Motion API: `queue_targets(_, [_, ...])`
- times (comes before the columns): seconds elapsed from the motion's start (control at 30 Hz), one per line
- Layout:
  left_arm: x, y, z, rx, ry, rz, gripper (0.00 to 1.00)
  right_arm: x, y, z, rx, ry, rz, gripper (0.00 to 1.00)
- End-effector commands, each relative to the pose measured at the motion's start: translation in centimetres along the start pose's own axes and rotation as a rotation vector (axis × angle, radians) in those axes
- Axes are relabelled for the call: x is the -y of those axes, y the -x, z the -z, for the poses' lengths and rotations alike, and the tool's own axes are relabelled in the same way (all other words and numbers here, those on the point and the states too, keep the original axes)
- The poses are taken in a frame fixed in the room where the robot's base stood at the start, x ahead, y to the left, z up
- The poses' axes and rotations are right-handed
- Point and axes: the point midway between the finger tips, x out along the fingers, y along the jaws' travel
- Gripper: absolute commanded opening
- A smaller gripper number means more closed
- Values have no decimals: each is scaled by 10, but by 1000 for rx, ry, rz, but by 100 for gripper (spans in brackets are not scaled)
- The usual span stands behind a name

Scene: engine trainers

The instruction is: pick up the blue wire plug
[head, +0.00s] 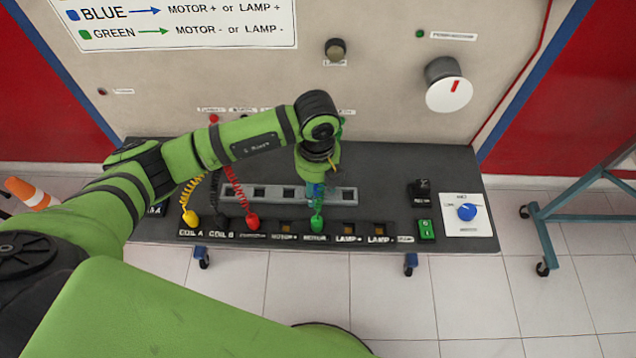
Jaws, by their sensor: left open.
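My left arm reaches in from the left, and its gripper (318,172) points down over the back part of the dark bench. The jaws are open, though the fingers are small and partly hidden by the wrist. A bit of blue, seemingly the blue wire plug (315,190), shows right under the fingers at the grey socket strip (345,196). I cannot tell whether the fingers touch it. The green plug (317,223) stands just in front of it, in the front row. My right gripper is out of view.
A yellow plug (190,218) and a red plug (252,222) with coiled wires stand in the front row, left of the green plug. A green switch (426,229) and a blue knob (466,212) sit at the right. The bench's right back area is clear.

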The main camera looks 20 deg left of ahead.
Motion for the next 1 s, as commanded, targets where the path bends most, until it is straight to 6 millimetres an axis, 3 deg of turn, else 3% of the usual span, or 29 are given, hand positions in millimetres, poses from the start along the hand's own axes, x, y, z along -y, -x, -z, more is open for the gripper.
queue_targets(0.23, [0, -4, 0, 1, -1, 1, 52, 2, 0, 0, 0, -1, 2, 40])
queue_targets(0.27, [0, -4, 0, 1, -1, 1, 48, 2, 0, 0, 0, -1, 2, 40])
queue_targets(0.37, [1, -4, 0, 1, -1, 2, 8, 2, 0, 0, 0, -1, 2, 40])
queue_targets(0.4, [1, -3, 0, 1, -2, 2, 1, 2, 0, 0, 0, -1, 2, 40])
queue_targets(0.83, [1, -1, 0, 1, -2, 4, 1, 1, -2, 0, -1, -2, 1, 40])
queue_targets(1.0, [2, 13, -1, 4, -3, 6, 1, 1, -10, 0, -1, -3, 1, 40])
